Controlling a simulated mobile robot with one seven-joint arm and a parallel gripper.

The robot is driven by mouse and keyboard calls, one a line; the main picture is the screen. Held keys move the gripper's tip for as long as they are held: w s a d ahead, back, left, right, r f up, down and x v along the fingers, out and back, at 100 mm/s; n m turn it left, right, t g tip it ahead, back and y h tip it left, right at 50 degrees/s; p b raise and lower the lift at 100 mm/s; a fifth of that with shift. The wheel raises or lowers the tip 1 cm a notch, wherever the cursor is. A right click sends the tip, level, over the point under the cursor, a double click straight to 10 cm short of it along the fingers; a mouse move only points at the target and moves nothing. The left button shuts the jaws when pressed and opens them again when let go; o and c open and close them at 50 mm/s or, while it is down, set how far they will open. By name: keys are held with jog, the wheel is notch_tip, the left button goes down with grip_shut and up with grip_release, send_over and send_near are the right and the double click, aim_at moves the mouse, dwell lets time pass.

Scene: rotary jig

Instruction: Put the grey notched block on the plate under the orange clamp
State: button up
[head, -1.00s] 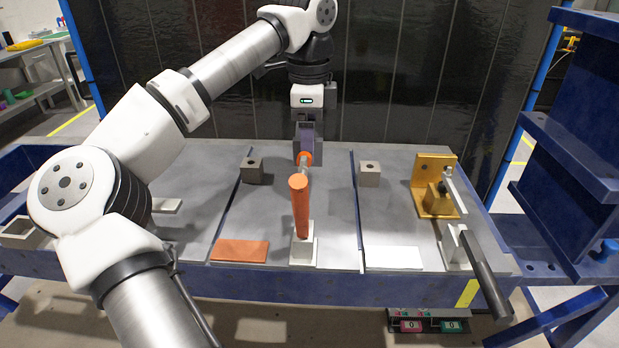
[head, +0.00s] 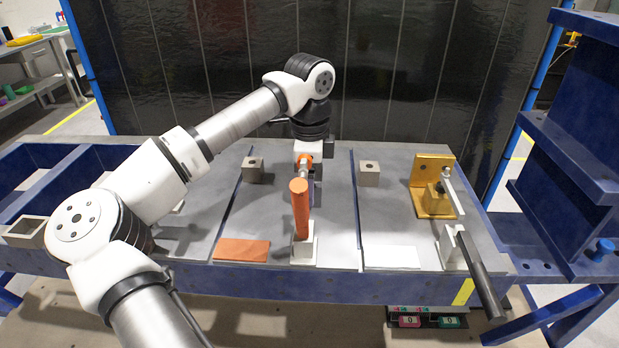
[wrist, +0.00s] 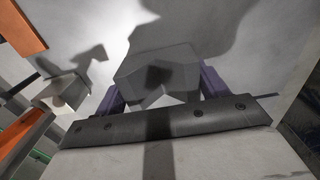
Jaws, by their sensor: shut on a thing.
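The orange clamp (head: 300,210) stands at the middle of the table, with its long orange handle toward the head camera and a pale base below. My gripper (head: 312,192) is behind the clamp, low over the grey plate, and mostly hidden by it in the head view. The block is hidden in the head view. Whether it touches the plate I cannot tell. Orange parts of the clamp (wrist: 20,140) appear at the wrist view's left.
A grey block with a hole (head: 253,170) stands back left, a similar one (head: 369,173) back right. A gold bracket (head: 433,185) and a black-handled clamp (head: 480,275) stand at the right. Orange (head: 240,250) and white (head: 392,257) flat pads lie in front.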

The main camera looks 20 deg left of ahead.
jog(key=o, duration=1.3)
jog(key=shift+f, duration=0.1)
jog(key=shift+c, duration=0.2)
notch_tip(320, 180, up, 12)
jog(key=b, duration=0.1)
jog(key=shift+b, duration=0.3)
